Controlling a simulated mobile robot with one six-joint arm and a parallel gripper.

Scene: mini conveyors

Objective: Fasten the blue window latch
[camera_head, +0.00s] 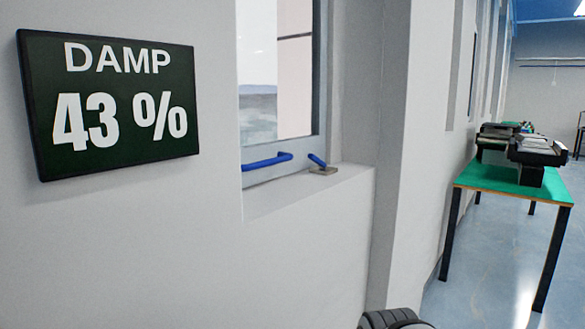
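A window (322,70) with a grey frame is set in a recess of the white wall. A blue bar handle (267,161) runs along the lower part of the window frame. To its right a short blue lever (317,160) stands tilted on a small tan base (323,170) at the sill. The lever looks apart from the blue bar. Which of the two blue parts is the latch, and whether it is engaged, I cannot tell. My gripper is not in view.
A dark sign reading DAMP 43 % (110,104) hangs on the wall at left. A green-topped table (490,178) with dark conveyor units (538,152) stands at right. A dark ribbed rounded thing (393,319) shows at the bottom edge. Floor at lower right is clear.

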